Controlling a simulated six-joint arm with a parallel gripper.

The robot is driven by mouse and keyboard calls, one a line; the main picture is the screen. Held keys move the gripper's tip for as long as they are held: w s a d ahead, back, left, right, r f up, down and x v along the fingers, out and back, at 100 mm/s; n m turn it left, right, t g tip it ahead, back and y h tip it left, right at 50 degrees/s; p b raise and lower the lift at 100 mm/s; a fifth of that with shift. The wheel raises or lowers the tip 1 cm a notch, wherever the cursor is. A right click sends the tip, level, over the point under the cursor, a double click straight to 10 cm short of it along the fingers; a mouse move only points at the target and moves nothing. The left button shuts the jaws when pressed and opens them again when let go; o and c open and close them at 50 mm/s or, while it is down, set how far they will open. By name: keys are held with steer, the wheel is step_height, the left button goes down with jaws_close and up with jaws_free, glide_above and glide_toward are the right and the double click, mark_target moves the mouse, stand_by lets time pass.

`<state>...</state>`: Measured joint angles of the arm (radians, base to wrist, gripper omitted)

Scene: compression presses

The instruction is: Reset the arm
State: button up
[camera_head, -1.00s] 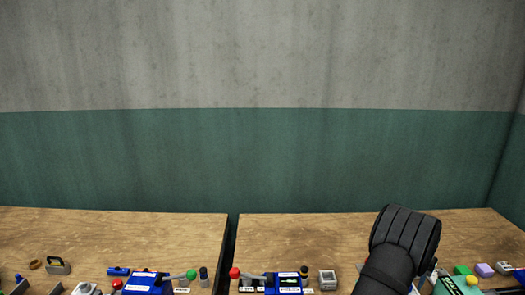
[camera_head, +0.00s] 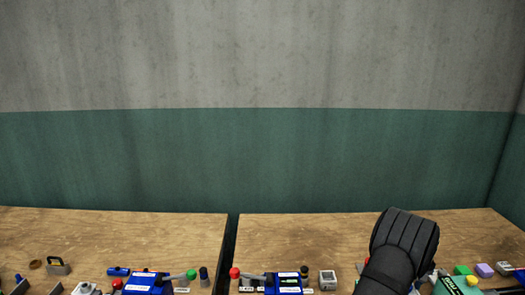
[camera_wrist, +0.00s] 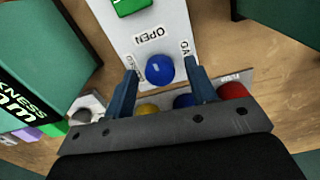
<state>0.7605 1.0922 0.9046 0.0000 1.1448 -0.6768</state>
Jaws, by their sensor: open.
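My gripper (camera_wrist: 160,92) is open in the wrist view, with its two blue-grey fingers apart. Between and just beyond the fingertips is a round blue button (camera_wrist: 159,69) on a white panel (camera_wrist: 172,14) labelled "OPEN". I cannot tell whether the gripper touches it. In the head view only my black arm link shows at the lower right, and the fingers are hidden behind it.
A green button (camera_wrist: 131,5) is on the same panel. A green machine (camera_wrist: 28,85) stands at left, and a red button (camera_wrist: 232,91) is at right. In the head view, blue presses (camera_head: 148,283) line the front of two wooden tables (camera_head: 120,226); the rear tabletops are clear.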

steer(key=n, duration=0.4)
steer(key=shift+n, duration=2.3)
